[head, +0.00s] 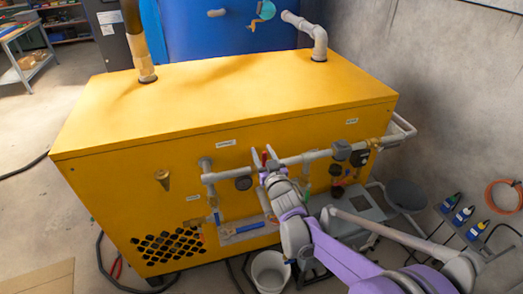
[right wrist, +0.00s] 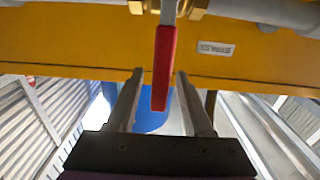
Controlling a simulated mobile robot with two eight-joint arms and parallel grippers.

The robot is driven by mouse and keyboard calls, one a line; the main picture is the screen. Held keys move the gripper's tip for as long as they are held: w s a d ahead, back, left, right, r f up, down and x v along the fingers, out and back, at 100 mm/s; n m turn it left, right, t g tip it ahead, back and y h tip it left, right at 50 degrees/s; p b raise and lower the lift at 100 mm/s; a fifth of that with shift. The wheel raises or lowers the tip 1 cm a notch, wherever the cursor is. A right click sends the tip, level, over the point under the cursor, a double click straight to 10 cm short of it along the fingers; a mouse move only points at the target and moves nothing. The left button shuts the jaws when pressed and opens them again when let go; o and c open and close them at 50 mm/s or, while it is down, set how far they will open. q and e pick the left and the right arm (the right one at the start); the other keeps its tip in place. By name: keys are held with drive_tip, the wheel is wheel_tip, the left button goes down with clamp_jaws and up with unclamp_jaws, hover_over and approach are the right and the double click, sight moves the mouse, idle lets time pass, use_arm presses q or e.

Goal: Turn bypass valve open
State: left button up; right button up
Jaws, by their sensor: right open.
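The bypass valve's red lever handle (right wrist: 163,68) shows in the right wrist view, pointing from a brass fitting (right wrist: 194,8) on the grey pipe toward my gripper. My right gripper (right wrist: 160,74) is open, with one finger on each side of the handle; gaps show on both sides. In the head view my right gripper (head: 264,158) is at the pipe (head: 305,158) on the front of the yellow cabinet (head: 120,170); a bit of red shows between its fingers. A small label (right wrist: 215,48), upside down, is beside the valve. My left gripper is out of view.
A white bucket (head: 270,268) stands on the floor below my right arm. Lower pipework with a blue-handled valve (head: 217,218) is on the cabinet front. A grey unit (head: 350,212) stands to the right, near the concrete wall (head: 455,110). Floor at left is mostly open.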

drive_tip(key=shift+w+a, duration=0.2)
drive_tip(key=shift+w, duration=0.4)
clamp_jaws()
idle(1.1)
